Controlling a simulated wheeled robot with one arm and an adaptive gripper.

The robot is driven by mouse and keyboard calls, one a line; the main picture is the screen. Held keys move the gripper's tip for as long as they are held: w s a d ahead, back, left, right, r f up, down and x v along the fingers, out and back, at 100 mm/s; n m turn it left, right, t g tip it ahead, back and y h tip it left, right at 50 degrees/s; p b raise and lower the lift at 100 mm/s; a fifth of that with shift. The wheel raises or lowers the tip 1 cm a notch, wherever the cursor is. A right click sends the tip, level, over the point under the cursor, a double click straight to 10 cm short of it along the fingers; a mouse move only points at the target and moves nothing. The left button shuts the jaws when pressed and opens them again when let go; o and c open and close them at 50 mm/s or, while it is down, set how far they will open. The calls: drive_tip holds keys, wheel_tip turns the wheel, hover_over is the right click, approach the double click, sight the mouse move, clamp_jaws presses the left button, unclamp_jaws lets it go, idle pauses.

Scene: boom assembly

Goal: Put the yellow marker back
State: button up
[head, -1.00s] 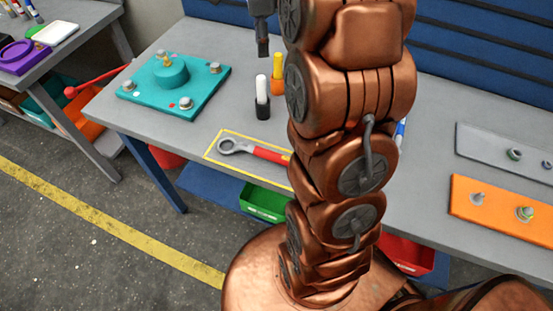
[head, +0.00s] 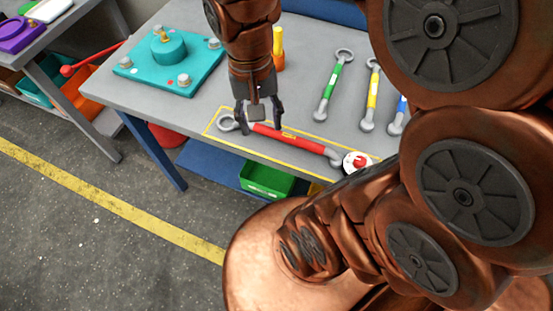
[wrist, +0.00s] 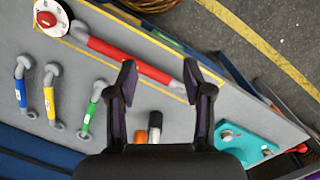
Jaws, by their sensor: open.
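The yellow marker (head: 278,40) stands upright in an orange holder (head: 278,62) toward the back of the grey table in the head view. In the wrist view the orange holder (wrist: 140,137) shows close to my gripper's body, and I cannot see the yellow marker there. My gripper (head: 262,122) is open and points down over the red bar (head: 285,137) at the table's front. In the wrist view the red bar (wrist: 130,60) crosses between the spread fingers of my gripper (wrist: 159,72). I cannot tell whether they touch it.
Green (head: 328,88), yellow (head: 372,92) and blue bars lie right. A red-and-white button (head: 357,161) sits by the red bar's right end. A teal fixture (head: 150,82) stands left. A white marker (wrist: 155,136) in a black holder (wrist: 155,119) stands beside the orange holder.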

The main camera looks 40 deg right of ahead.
drive_tip(key=s+a+f+n, duration=0.2)
drive_tip(key=s+f+n, duration=0.1)
drive_tip(key=s+n, duration=0.2)
drive_tip(key=s, duration=0.2)
drive_tip(key=shift+s+f+n, duration=0.2)
drive_tip(key=shift+s+n, duration=0.1)
drive_tip(key=shift+s, duration=0.1)
idle(0.8)
